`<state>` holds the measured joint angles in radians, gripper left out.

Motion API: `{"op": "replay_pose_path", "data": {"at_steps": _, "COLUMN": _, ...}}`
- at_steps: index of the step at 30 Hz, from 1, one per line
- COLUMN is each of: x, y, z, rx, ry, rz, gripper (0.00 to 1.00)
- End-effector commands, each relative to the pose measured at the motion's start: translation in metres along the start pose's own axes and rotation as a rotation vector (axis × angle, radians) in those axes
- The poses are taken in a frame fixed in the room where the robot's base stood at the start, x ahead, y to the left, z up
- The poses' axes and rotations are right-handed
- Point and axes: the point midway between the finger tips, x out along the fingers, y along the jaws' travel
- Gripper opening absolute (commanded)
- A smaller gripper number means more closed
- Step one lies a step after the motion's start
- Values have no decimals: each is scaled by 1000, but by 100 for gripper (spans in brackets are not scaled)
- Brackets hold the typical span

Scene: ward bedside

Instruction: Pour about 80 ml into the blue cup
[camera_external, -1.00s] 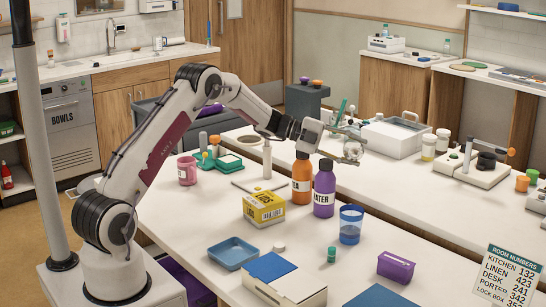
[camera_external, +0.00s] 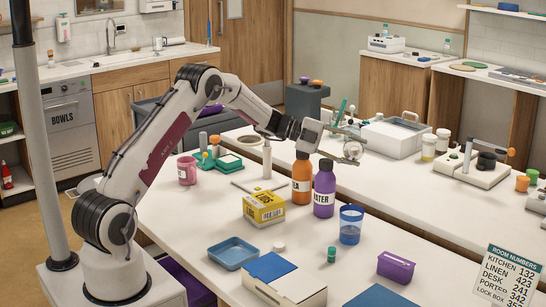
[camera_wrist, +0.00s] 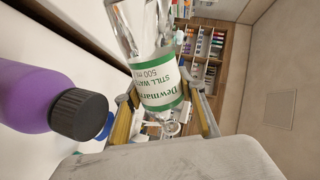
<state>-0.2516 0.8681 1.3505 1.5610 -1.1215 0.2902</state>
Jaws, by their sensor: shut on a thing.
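My gripper (camera_external: 345,138) is shut on a clear water bottle (camera_external: 352,150), held in the air above and behind the blue cup. In the wrist view, the bottle (camera_wrist: 148,45) lies between my fingers, with a green and white label reading "STILL WATER 500 ml". Its upper part is cut off by the frame, so its mouth and water level cannot be told. The blue cup (camera_external: 350,228) stands upright on the table, to the right of the purple bottle. Its inside cannot be read from here.
A purple bottle (camera_external: 323,190) and an orange bottle (camera_external: 302,180) stand below my gripper; the purple one is close in the wrist view (camera_wrist: 35,95). A yellow box (camera_external: 264,208), blue tray (camera_external: 232,253) and purple bin (camera_external: 396,266) are nearby.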

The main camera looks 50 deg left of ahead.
Motion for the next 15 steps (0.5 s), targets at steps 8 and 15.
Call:
{"op": "replay_pose_path", "data": {"at_steps": 8, "x": 0, "y": 0, "z": -5, "rx": -101, "ry": 29, "rz": -1, "gripper": 11}}
{"op": "replay_pose_path", "data": {"at_steps": 15, "x": 2, "y": 4, "z": -11, "rx": -217, "ry": 62, "rz": -1, "gripper": 11}}
